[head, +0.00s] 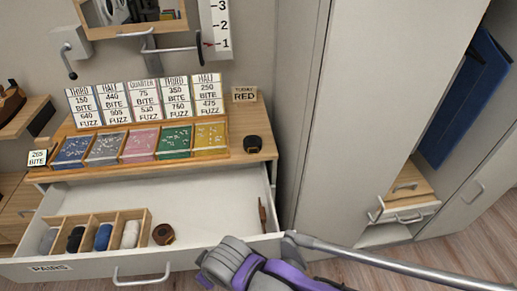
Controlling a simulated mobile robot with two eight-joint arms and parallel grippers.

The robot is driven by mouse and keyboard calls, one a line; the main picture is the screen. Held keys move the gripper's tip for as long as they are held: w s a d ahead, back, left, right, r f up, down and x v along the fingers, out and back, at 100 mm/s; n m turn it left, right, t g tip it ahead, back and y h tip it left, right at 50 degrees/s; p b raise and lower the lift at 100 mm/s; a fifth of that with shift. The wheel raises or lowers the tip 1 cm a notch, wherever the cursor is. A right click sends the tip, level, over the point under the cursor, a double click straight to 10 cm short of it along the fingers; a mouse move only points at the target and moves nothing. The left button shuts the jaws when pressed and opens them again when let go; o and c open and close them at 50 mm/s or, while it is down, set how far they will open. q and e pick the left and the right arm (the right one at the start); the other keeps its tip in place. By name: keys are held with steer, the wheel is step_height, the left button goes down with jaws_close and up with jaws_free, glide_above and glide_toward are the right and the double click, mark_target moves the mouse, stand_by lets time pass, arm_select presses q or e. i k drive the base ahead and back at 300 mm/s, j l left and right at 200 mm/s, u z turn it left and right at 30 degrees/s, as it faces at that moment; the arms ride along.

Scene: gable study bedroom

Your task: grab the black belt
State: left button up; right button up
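A small black rolled item (253,144), which looks like the black belt, sits on the right end of the wooden dresser top (242,160) in the head view. It stands apart from the tray of coloured sections to its left. A brown rolled belt (163,234) lies in the open drawer (205,195) below, right of the sock divider. Neither of my grippers shows in the head view.
A divider (147,222) holds rolled socks. A tall cabinet (350,120) stands right of the dresser. A crank (165,50) sticks out above.

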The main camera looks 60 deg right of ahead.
mark_target(253, 144)
steer(key=i+j+z, duration=0.15)
steer(key=j, duration=0.2)
steer(key=i+j+z, duration=0.1)
steer(key=j, duration=0.25)
steer(key=l+z, duration=0.1)
steer(key=z, duration=0.3)
steer(key=i+z, duration=0.1)
steer(key=z, duration=0.35)
steer(key=l+z, duration=0.15)
steer(key=z, duration=0.25)
steer(key=i+z, duration=0.15)
steer(key=z, duration=0.3)
steer(key=i+z, duration=0.2)
steer(key=z, duration=0.15)
steer(key=i+l+u, duration=0.1)
steer(key=u, duration=1)
